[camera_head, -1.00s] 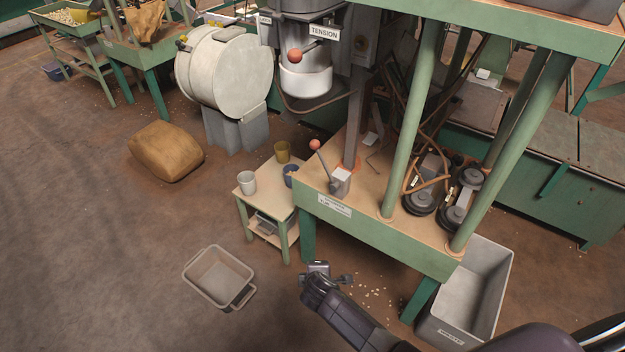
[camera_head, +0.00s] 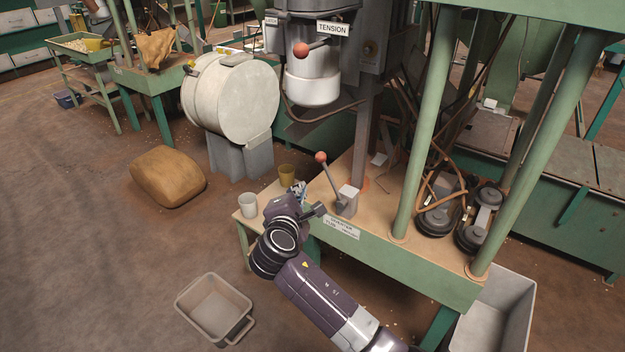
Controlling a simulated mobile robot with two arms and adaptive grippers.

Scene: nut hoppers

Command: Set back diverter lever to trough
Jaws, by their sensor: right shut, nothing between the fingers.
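The diverter lever (camera_head: 329,175) has a red ball knob (camera_head: 320,157) and rises from a small grey block (camera_head: 348,201) at the front edge of the green-framed bench. It leans up and to the left. A white label (camera_head: 341,227) sits on the bench edge below it; its small print is hard to read. My right gripper (camera_head: 312,200) is shut and empty, just left of the lever's block and below the knob, apparently apart from the lever. My right arm hides part of the small side table. My left gripper is not in view.
A white cup (camera_head: 248,205) and an ochre cup (camera_head: 287,175) stand on the side table (camera_head: 240,225). A grey bin (camera_head: 214,308) lies on the floor; bench legs (camera_head: 425,120) stand to the right.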

